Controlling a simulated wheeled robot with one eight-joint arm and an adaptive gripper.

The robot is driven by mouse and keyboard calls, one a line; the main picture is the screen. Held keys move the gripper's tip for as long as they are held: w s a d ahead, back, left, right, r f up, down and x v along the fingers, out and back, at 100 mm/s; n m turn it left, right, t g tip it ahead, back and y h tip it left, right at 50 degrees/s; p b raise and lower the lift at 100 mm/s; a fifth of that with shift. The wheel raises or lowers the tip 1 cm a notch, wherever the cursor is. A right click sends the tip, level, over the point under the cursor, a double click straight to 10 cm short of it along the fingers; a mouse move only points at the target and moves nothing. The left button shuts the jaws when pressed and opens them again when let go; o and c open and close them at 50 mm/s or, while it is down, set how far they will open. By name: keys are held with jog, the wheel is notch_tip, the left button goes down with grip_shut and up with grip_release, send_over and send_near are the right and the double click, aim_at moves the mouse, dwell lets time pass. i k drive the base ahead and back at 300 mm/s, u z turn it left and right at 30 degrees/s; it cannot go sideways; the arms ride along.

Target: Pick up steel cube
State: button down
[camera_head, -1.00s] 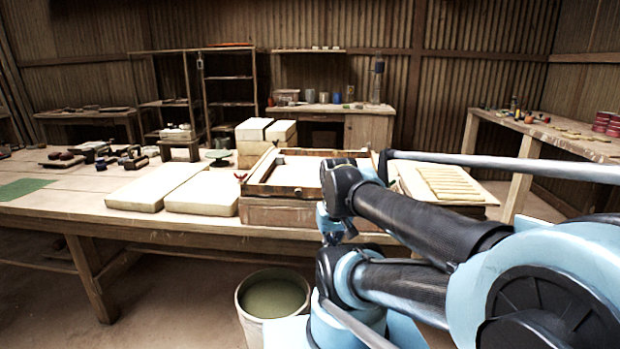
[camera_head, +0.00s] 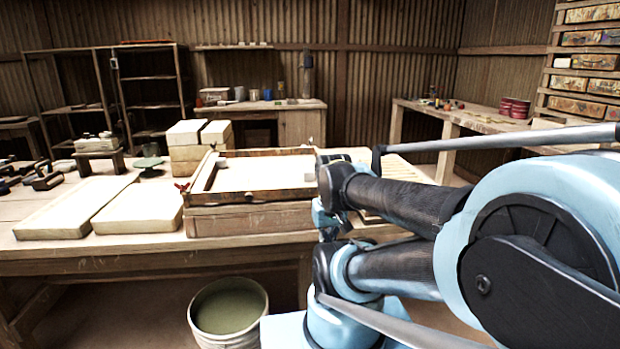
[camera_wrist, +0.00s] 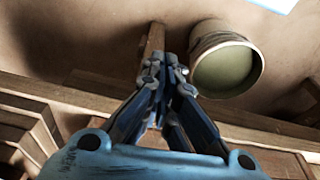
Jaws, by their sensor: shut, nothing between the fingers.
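I cannot make out a steel cube for certain in either view. Small items stand on the back desk (camera_head: 300,106), too small to identify. In the wrist view my gripper (camera_wrist: 166,62) is shut and empty, its fingers together. It points down past the table edge, with the floor beneath and a bucket just to the right. In the head view my arm crosses the right side, and my gripper is hard to pick out.
The long worktable (camera_head: 150,246) holds pale slabs (camera_head: 80,207), stacked blocks (camera_head: 185,150) and a framed wooden box (camera_head: 250,218). A bucket of greenish liquid (camera_head: 228,308) stands on the floor in front. A side bench (camera_head: 450,115) and drawer rack (camera_head: 590,60) are at right.

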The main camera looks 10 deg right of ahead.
aim_at(308, 174)
jog(key=k, duration=0.5)
jog(key=z, duration=2.1)
jog(key=i, duration=0.8)
jog(key=u, duration=1.55)
